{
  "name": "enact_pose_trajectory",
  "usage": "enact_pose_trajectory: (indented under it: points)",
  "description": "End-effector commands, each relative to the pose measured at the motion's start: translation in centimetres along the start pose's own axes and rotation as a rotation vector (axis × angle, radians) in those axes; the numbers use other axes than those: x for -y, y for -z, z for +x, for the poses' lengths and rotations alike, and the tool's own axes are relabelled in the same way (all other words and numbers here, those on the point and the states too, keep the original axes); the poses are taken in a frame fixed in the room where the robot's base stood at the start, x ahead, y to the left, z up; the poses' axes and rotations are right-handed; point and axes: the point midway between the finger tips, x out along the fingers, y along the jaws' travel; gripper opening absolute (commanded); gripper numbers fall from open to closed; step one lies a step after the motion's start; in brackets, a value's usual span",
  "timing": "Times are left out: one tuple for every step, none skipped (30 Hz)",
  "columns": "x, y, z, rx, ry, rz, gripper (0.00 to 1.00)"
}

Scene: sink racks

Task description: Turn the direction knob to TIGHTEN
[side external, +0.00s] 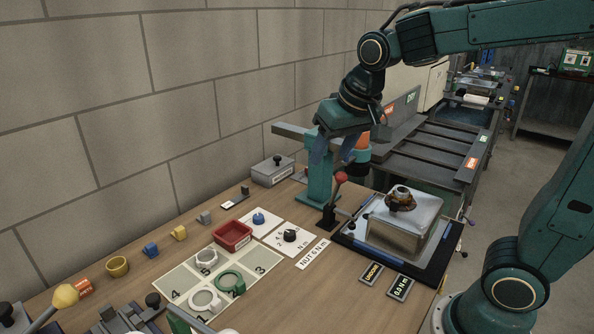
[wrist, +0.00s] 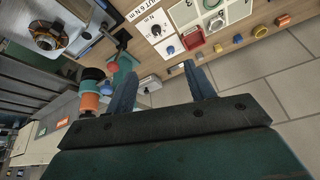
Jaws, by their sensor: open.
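A blue knob (side external: 259,218) stands on a small white plate in the middle of the bench; I take it as the direction knob, though its label and pointer are too small to read. It also shows in the wrist view (wrist: 171,50), beyond my fingertips. A black knob (side external: 290,235) sits beside it on a white plate marked with numbers and "N m". My gripper (side external: 333,158) is open and empty, high above the back of the bench, up and right of the blue knob and apart from it. Its two blue fingers stand wide apart in the wrist view (wrist: 162,72).
A green post with an orange-banded tool (wrist: 92,88) stands close to my gripper. A red-knobbed lever (side external: 340,178) stands right of the knobs. A red tray (side external: 232,247) and numbered mat lie left. A metal block with a nut (side external: 400,198) sits right. A brick wall runs behind.

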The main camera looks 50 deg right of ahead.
Motion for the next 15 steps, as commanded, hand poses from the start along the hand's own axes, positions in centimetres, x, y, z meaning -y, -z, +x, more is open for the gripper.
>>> enact_pose_trajectory:
  points:
    - [0.4, 0.9, 0.9, 0.008, -0.009, 0.018, 0.54]
    - [0.5, 1.5, 1.4, 0.01, -0.015, 0.03, 0.54]
    - [0.8, 2.2, 2.0, 0.011, -0.022, 0.047, 0.54]
    - [0.9, 2.7, 2.5, 0.013, -0.028, 0.06, 0.54]
    - [1.1, 3.3, 2.9, 0.014, -0.033, 0.071, 0.54]
    - [1.4, 3.9, 3.6, 0.016, -0.041, 0.088, 0.54]
    - [1.5, 4.4, 4.2, 0.018, -0.047, 0.101, 0.54]
    - [1.7, 4.9, 4.8, 0.02, -0.053, 0.112, 0.54]
    - [1.9, 5.5, 5.5, 0.021, -0.06, 0.128, 0.54]
    - [2.1, 6.0, 6.1, 0.021, -0.066, 0.139, 0.54]
    - [2.3, 6.4, 6.7, 0.022, -0.072, 0.151, 0.54]
    - [2.5, 7.0, 7.5, 0.023, -0.08, 0.168, 0.54]
    - [2.7, 7.4, 8.2, 0.025, -0.086, 0.178, 0.54]
    - [2.9, 7.8, 8.8, 0.025, -0.092, 0.189, 0.54]
    - [3.1, 8.3, 9.7, 0.027, -0.1, 0.205, 0.54]
